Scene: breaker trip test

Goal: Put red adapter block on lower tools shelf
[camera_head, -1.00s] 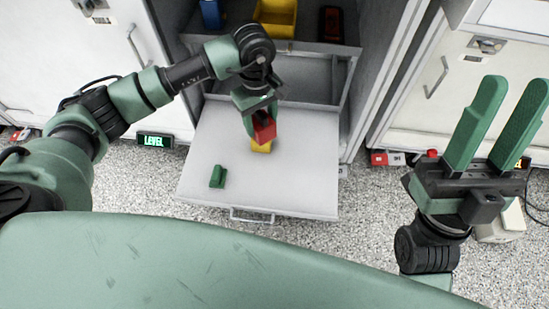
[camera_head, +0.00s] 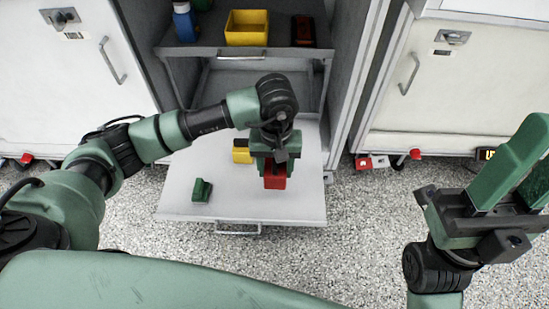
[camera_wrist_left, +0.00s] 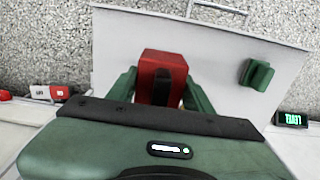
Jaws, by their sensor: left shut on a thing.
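My left gripper (camera_head: 272,168) is shut on the red adapter block (camera_head: 275,181) and holds it over the right front part of the pulled-out drawer (camera_head: 228,208). In the left wrist view the red block (camera_wrist_left: 163,66) sits between the two green fingers (camera_wrist_left: 160,90). I cannot tell how high it is above the drawer. The shelf (camera_head: 275,53) behind holds a yellow bin (camera_head: 246,27), a blue bottle (camera_head: 184,22) and a dark red item (camera_head: 303,30). My right gripper (camera_head: 500,185) is open and empty at the right.
A green block (camera_head: 201,190) and a yellow block (camera_head: 242,152) are on the drawer. White cabinets (camera_head: 75,80) stand on both sides. Red and white items (camera_head: 371,162) lie on the floor at the right. The speckled floor in front is clear.

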